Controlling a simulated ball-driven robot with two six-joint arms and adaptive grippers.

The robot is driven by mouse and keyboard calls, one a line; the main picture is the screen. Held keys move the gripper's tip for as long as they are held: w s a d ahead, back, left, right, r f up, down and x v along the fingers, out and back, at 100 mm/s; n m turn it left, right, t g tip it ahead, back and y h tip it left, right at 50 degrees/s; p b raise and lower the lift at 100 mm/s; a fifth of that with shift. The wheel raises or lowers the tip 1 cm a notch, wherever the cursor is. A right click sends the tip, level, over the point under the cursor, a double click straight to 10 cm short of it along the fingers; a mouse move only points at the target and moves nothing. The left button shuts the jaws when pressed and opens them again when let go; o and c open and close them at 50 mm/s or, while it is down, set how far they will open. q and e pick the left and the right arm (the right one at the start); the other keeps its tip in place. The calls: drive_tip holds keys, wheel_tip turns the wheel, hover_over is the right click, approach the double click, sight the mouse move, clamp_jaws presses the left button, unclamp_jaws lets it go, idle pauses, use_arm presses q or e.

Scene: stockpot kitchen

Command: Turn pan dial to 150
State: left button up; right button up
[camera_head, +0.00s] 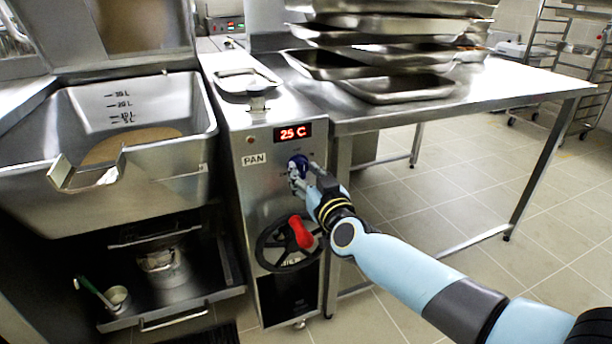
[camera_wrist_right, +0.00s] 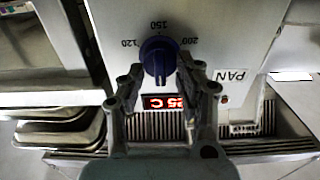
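The blue pan dial (camera_head: 297,161) is on the front of the steel control column, below a red display (camera_head: 293,132) that reads 25 C and beside a PAN label (camera_head: 254,160). In the right wrist view the dial (camera_wrist_right: 158,57) appears upside down, with marks 120, 150 and 200 around it. My right gripper (camera_head: 299,178) is at the dial. In the wrist view its fingers (camera_wrist_right: 160,78) are apart, one on each side of the dial; contact is unclear. My left gripper is out of view.
A black handwheel with a red handle (camera_head: 301,232) is just below the dial. A large tilting pan (camera_head: 180,150) stands to the left. A steel table (camera_head: 500,82) with stacked trays (camera_head: 395,88) is at the right. The tiled floor in front of the table is clear.

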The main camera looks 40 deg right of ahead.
clamp_jaws()
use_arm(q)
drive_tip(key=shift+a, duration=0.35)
